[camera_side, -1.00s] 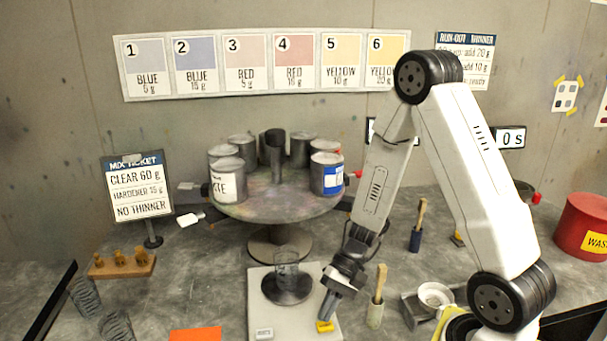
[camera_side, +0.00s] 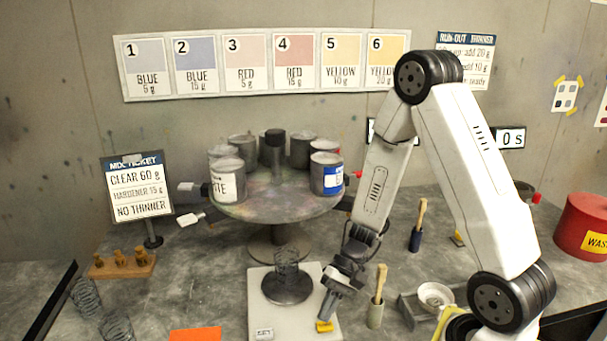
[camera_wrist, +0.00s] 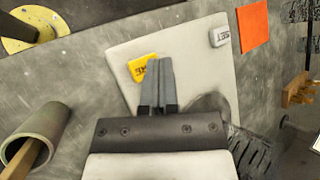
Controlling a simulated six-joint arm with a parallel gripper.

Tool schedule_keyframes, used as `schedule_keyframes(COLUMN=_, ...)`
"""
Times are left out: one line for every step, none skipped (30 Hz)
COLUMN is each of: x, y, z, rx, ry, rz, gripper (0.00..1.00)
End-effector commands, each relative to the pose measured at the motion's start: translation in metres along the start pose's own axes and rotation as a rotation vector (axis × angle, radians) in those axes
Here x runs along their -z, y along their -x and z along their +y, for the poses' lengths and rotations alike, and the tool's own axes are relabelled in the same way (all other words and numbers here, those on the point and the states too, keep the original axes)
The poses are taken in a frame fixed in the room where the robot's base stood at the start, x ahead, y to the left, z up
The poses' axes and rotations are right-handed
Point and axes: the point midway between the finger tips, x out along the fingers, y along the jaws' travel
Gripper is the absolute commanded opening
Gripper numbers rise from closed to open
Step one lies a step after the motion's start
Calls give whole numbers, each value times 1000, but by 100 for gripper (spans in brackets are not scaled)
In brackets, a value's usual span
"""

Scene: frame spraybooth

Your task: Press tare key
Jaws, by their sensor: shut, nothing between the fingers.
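The yellow tare key (camera_side: 324,326) sits on the front right of the pale scale (camera_side: 257,311). It also shows in the wrist view (camera_wrist: 141,68), partly covered by my fingers. My gripper (camera_side: 325,315) is shut and empty, pointing down with its tips at the tare key. In the wrist view the closed fingertips (camera_wrist: 158,64) lie over the key's edge; whether they touch or press it I cannot tell. A white key (camera_wrist: 220,36) is at another corner of the scale.
A pot with a wooden-handled brush (camera_side: 376,310) stands just right of my gripper. A turntable (camera_side: 275,206) with several cans is behind the scale. An orange card (camera_side: 195,335) lies at the front left. A brass weight block (camera_side: 122,266) is further left.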

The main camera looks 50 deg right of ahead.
Motion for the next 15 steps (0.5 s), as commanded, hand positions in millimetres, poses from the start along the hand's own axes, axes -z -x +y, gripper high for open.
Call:
schedule_keyframes(x=0, y=0, z=0, rx=0, ry=0, rz=0, gripper=0)
schedule_keyframes(x=0, y=0, z=0, rx=0, ry=0, rz=0, gripper=0)
schedule_keyframes(x=0, y=0, z=0, rx=0, ry=0, rz=0, gripper=0)
schedule_keyframes(x=0, y=0, z=0, rx=0, ry=0, rz=0, gripper=0)
schedule_keyframes(x=0, y=0, z=0, rx=0, ry=0, rz=0, gripper=0)
schedule_keyframes(x=1, y=-1, z=1, rx=0, ry=0, rz=0, gripper=0)
schedule_keyframes(x=1, y=-1, z=1, rx=0, ry=0, rz=0, gripper=0)
schedule_keyframes(x=1, y=-2, z=2, rx=0, ry=0, rz=-1, gripper=0)
schedule_keyframes(x=2, y=-3, z=2, rx=-1, ry=0, rz=-1, gripper=0)
schedule_keyframes(x=2, y=-3, z=3, rx=-1, ry=0, rz=-1, gripper=0)
schedule_keyframes(x=3, y=-4, z=3, rx=-1, ry=0, rz=-1, gripper=0)
schedule_keyframes(x=3, y=-5, z=4, rx=-1, ry=0, rz=-1, gripper=0)
schedule_keyframes(x=4, y=-5, z=4, rx=-1, ry=0, rz=-1, gripper=0)
schedule_keyframes(x=4, y=-5, z=4, rx=-1, ry=0, rz=0, gripper=0)
schedule_keyframes(x=4, y=-6, z=4, rx=-1, ry=0, rz=0, gripper=0)
